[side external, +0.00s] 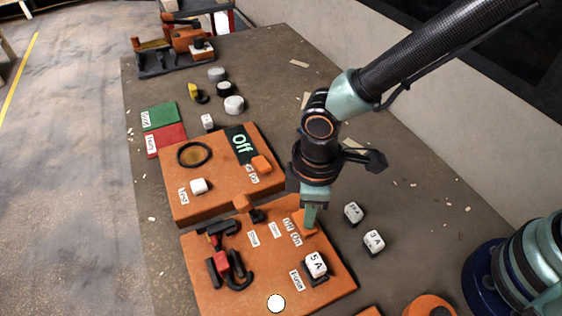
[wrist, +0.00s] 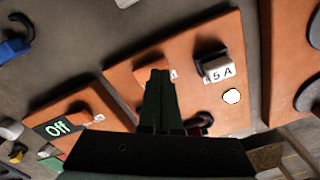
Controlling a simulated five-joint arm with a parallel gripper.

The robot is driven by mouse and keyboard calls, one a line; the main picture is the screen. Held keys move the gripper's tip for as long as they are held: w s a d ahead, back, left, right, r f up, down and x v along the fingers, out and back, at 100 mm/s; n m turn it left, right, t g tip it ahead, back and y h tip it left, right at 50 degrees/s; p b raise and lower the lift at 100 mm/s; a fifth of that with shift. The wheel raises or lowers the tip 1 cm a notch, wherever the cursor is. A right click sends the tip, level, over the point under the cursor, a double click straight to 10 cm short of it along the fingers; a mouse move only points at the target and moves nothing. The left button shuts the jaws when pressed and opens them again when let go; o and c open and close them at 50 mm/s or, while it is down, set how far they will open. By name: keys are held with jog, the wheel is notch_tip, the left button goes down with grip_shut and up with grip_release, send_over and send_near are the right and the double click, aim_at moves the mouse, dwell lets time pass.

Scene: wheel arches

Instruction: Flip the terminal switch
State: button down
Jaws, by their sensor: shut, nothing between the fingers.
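The near orange panel (side external: 335,287) carries small "Off" and "On" labels (side external: 292,231) beside an orange switch block (side external: 298,216). My gripper (side external: 310,226) is shut and empty, pointing down at this block and partly covering it. Contact cannot be told. In the wrist view the shut fingers (wrist: 160,74) overlap the orange block (wrist: 147,62). Which block is the terminal switch is not labelled legibly.
A white "5 A" fuse block (side external: 316,264) sits in the near panel, by a white disc (side external: 276,303). Black and red clamp parts (side external: 228,262) lie at the panel's left. Two loose fuse blocks (side external: 353,212) (side external: 374,241) stand on the table to the right.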

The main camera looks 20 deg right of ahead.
jog(key=shift+r, duration=2.85)
jog(key=w+d+r+m+t+y, duration=0.15)
jog(key=w+d+r+m, duration=0.35)
jog(key=d+r, duration=0.5)
jog(key=s+d+r+m+t, duration=0.1)
jog(key=d+r+m+t, duration=0.1)
jog(key=d, duration=0.6)
jog(key=s+d+r+m+t+h, duration=0.1)
jog(key=d+m+t, duration=0.1)
jog(key=d+m, duration=0.3)
jog(key=d, duration=0.4)
jog(key=shift+s+d+r, duration=0.3)
jog(key=shift+s+r, duration=0.05)
jog(key=shift+a+h, duration=0.1)
jog(key=shift+h, duration=0.15)
